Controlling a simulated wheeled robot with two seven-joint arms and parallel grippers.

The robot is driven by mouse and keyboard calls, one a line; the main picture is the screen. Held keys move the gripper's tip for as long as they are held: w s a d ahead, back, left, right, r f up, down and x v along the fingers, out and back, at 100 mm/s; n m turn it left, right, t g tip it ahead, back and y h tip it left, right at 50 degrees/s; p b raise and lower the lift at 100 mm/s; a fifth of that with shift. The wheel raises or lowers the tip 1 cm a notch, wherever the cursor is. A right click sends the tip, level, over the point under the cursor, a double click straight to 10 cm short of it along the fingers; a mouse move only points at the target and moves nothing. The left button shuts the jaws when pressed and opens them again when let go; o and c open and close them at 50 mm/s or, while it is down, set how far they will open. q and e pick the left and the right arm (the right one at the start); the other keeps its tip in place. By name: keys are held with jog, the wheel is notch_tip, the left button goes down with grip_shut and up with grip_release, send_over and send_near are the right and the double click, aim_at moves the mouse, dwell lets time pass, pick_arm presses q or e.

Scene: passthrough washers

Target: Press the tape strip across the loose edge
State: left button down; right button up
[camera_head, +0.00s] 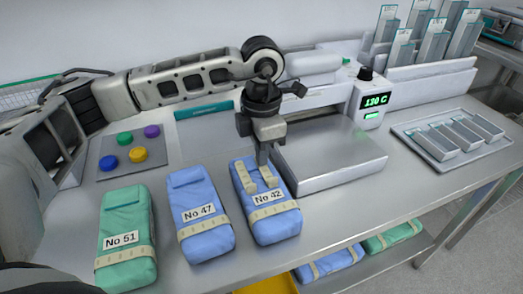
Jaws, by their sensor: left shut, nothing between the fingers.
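A blue pouch labelled No 42 (284,228) lies on the steel table, with a beige tape strip (273,211) across its lower part. Two shorter beige strips (248,181) show near its upper end. My left gripper (263,163) is shut and points down at the top of this pouch, close to the short strips. I cannot tell whether the fingertips touch it. The loose edge cannot be made out clearly. My right gripper is not in view.
A blue pouch No 47 (199,190) and a green pouch No 51 (127,217) lie to the left. A sealing machine showing 130 C (375,100) stands behind right, with its flat platform (330,160). A tray of metal holders (410,139) is at the right. Coloured buttons (138,155) are at left.

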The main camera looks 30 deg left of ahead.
pick_arm(q)
jog(key=shift+f, duration=0.3)
dwell(0.6)
dwell(0.4)
jog(key=shift+r+p, duration=1.7)
jog(key=shift+r, duration=1.4)
jog(key=shift+f, duration=0.1)
